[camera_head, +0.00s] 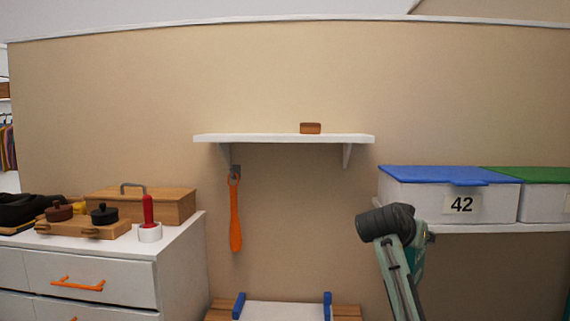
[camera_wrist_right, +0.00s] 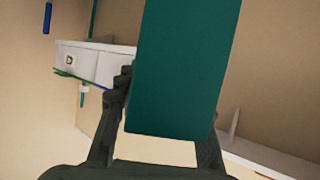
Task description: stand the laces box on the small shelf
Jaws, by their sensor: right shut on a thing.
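The small shelf (camera_head: 285,138) is a white board on two brackets on the beige wall in the head view. My right gripper (camera_wrist_right: 168,112) is shut on the laces box (camera_wrist_right: 185,65), a flat-faced dark teal box that fills the middle of the right wrist view. It stands out past the dark fingers, tilted slightly in that picture. In the head view my right arm rises at the lower right, below and right of the shelf. Its fingers are not clearly seen there. My left gripper is not in view.
A small brown block (camera_head: 310,128) sits on the shelf, right of its middle; the shelf's left part is clear. An orange shoehorn (camera_head: 235,215) hangs below. A blue-lidded box (camera_head: 440,195) marked 42 stands right. A wooden box (camera_head: 150,204) is on the left dresser.

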